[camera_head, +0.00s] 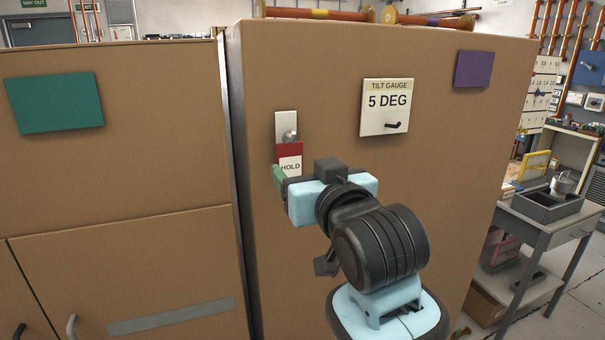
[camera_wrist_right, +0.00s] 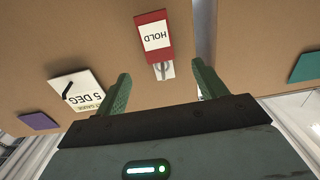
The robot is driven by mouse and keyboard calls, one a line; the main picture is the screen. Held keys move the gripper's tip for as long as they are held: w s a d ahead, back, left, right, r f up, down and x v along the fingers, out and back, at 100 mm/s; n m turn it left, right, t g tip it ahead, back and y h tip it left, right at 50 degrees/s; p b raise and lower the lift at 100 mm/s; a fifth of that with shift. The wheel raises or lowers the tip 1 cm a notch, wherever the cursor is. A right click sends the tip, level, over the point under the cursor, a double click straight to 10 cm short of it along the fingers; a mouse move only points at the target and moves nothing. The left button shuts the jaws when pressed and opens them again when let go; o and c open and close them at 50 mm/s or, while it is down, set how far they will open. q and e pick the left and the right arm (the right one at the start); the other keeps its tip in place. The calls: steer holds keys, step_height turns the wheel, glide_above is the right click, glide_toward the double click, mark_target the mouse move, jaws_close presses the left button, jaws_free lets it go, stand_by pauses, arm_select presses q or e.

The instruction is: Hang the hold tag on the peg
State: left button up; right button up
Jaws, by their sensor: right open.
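The red hold tag (camera_head: 289,157) with a white HOLD label is upright against the tan cabinet side. Its top edge meets the metal peg (camera_head: 290,136) on a pale plate (camera_head: 285,119). I cannot tell whether its top is around the peg. In the right wrist view the tag (camera_wrist_right: 154,36) appears upside down, beside the peg (camera_wrist_right: 162,71). My right gripper (camera_head: 281,178) is at the tag's lower end in the head view. In the wrist view its two green fingers (camera_wrist_right: 160,72) are spread apart, with nothing held between them. My left gripper is not in view.
A tilt gauge card (camera_head: 387,107) reading 5 DEG and a purple panel (camera_head: 474,69) are on the same cabinet face. A green panel (camera_head: 54,103) is on the cabinet face at left. A grey cart (camera_head: 545,222) with a bin stands at right.

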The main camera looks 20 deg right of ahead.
mark_target(290, 151)
steer(key=shift+w, duration=3.95)
steer(key=shift+c, duration=0.4)
steer(key=c, duration=1)
steer(key=shift+s+r, duration=0.15)
steer(key=shift+r, duration=0.05)
steer(key=shift+s, duration=0.1)
steer(key=shift+s, duration=0.6)
